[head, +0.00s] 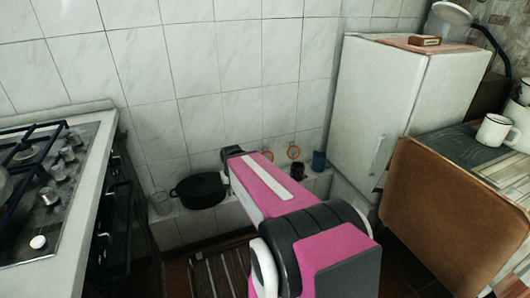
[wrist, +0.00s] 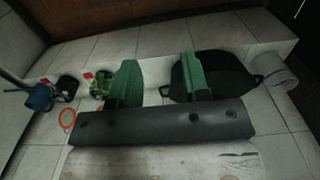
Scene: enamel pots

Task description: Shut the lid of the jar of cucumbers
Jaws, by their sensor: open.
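A glass jar with green contents, apparently the cucumbers (wrist: 101,84), stands on the tiled ledge in the wrist view, just left of my left finger, which partly covers it. A round disc with an orange rim (wrist: 67,120), perhaps its lid, shows beside it; whether it is joined to the jar I cannot tell. My gripper (wrist: 158,72) is open, its two green fingers wide apart with nothing held between them. In the head view my arm hides the jar, while orange-rimmed discs (head: 293,152) show just right of the arm.
A black pot (head: 200,190) stands on the ledge; in the wrist view it lies behind the right finger. A clear container (head: 161,204), a dark mug (head: 298,170) and a blue cup (head: 319,161) share the ledge. The stove (head: 75,215) and white cabinet (head: 400,105) flank the space.

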